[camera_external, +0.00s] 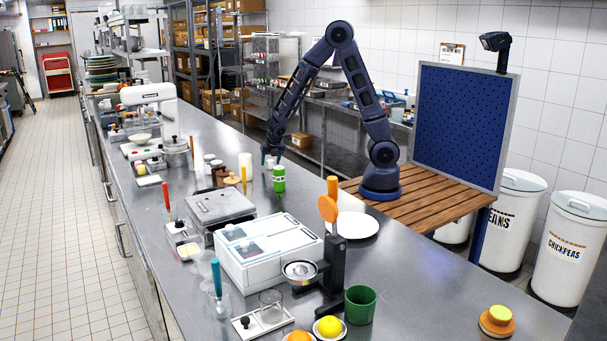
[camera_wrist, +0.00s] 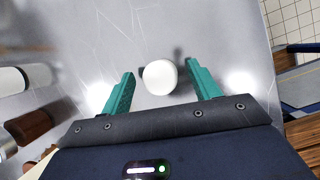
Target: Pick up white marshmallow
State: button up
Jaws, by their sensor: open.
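The white marshmallow (camera_wrist: 160,77) shows in the wrist view as a pale rounded shape over the steel counter. It lies between the tips of my gripper (camera_wrist: 159,72), with a visible gap to each teal finger. My gripper is open and holds nothing. The marshmallow is small there and largely hidden by the fingers. I cannot tell how far the fingertips are above the counter.
In the wrist view a brown cylinder (camera_wrist: 28,127) lies at the left. A white plate (camera_external: 356,225) is nearer the camera; counter beyond the gripper is clear.

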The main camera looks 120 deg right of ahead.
jog(key=shift+d+f, duration=0.25)
jog(key=shift+f, duration=0.4)
jog(key=c, duration=0.7)
jog(key=shift+r, duration=0.15)
